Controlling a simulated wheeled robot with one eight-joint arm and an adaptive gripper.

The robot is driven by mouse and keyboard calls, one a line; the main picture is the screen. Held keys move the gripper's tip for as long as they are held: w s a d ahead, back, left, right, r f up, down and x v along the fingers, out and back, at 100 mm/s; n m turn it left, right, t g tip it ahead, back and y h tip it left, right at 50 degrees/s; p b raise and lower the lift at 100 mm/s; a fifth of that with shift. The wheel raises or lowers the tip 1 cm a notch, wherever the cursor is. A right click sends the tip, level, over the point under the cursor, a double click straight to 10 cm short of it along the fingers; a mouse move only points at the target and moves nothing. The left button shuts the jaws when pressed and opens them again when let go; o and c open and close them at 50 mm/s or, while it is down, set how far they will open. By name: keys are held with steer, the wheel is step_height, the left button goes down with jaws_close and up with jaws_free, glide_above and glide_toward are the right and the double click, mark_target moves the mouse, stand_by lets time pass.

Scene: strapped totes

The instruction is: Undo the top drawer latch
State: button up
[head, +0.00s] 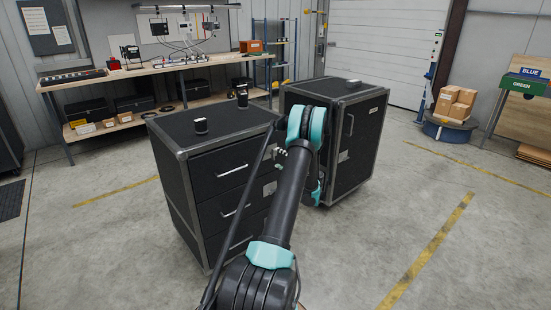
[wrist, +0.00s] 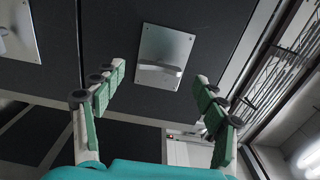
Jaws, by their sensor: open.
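A black drawer cabinet (head: 178,140) with metal edges stands left of my arm in the head view. Its top drawer has a silver bar handle (head: 233,171). A small metal plate (head: 270,187) shows on the front's right side, lower than the top drawer. My arm hides the top drawer's right end and my gripper there. In the wrist view my gripper (wrist: 158,80) is open and empty. A metal latch plate (wrist: 165,50) with a raised bar lies ahead between its fingers, apart from them. I cannot tell for sure which drawer it belongs to.
A second black cabinet (head: 362,140) with a door stands behind right of my arm. A workbench (head: 150,68) is at the back left. Another metal plate (wrist: 18,32) shows in the wrist view. The right floor is open.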

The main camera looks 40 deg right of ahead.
steer(key=s, duration=0.8)
steer(key=shift+s+d, duration=0.25)
steer(key=shift+d, duration=0.05)
steer(key=w+a+r+n+g+y, duration=0.2)
steer(key=w+a, duration=0.1)
steer(key=a, duration=0.4)
steer(key=w+a+r+n+g+y, duration=0.1)
steer(key=w+a+r+n+g, duration=0.15)
steer(key=a, duration=0.55)
steer(key=s+a+r+n+g, duration=0.2)
steer(key=a, duration=0.7)
steer(key=s+a+r+n+g, duration=0.1)
steer(key=s+a+n+g, duration=0.1)
steer(key=a, duration=0.8)
steer(key=s+a+n+g+h, duration=0.1)
steer(key=s+a+n+g, duration=0.3)
steer(key=s+a, duration=1.05)
steer(key=s+a+f+n+h, duration=0.1)
steer(key=s+n, duration=0.1)
steer(key=s, duration=0.5)
steer(key=s+a+f+n+g+h, duration=0.1)
steer(key=s+n+h, duration=0.1)
steer(key=s, duration=0.5)
steer(key=shift+s+a+f, duration=0.2)
steer(key=shift+a+f, duration=0.15)
steer(key=shift+f, duration=0.05)
